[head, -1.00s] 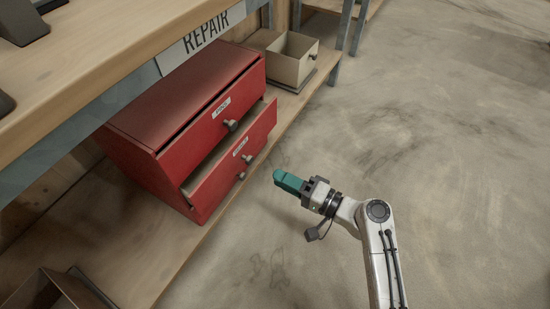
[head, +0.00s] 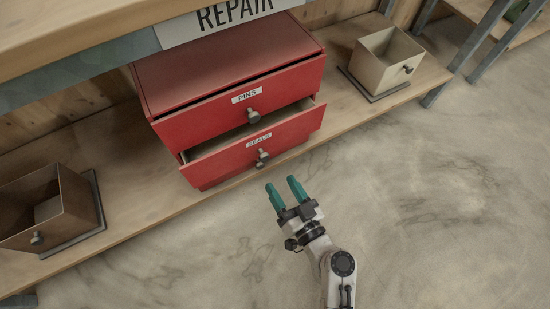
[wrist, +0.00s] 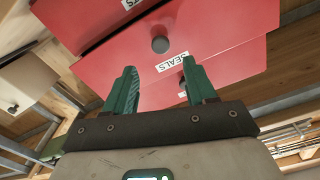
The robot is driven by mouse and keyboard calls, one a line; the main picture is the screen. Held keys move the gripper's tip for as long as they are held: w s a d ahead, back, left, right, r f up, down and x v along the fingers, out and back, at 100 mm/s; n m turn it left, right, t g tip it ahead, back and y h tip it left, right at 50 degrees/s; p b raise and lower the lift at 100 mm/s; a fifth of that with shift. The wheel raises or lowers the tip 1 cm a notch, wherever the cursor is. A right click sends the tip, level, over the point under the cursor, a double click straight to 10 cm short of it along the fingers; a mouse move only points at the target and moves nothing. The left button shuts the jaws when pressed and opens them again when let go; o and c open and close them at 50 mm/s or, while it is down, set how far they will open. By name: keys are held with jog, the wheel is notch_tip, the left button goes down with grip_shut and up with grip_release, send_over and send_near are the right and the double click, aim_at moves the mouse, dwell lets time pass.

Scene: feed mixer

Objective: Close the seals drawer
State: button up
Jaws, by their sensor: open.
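The right finger hides part of the front there.
The cabinet stands on a low wooden shelf (head: 130,190) under a bench with a REPAIR sign (head: 225,18). A brown open bin (head: 75,200) is at left, a beige open bin (head: 385,60) at right. The concrete floor (head: 430,200) in front is clear.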

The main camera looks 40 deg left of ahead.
aim_at(266, 159)
jog(key=x, duration=0.8)
jog(key=shift+w+a+b, duration=0.1)
jog(key=shift+a+b, duration=0.15)
jog(key=shift+b, duration=0.05)
jog(key=shift+c, duration=0.2)
grip_shut()
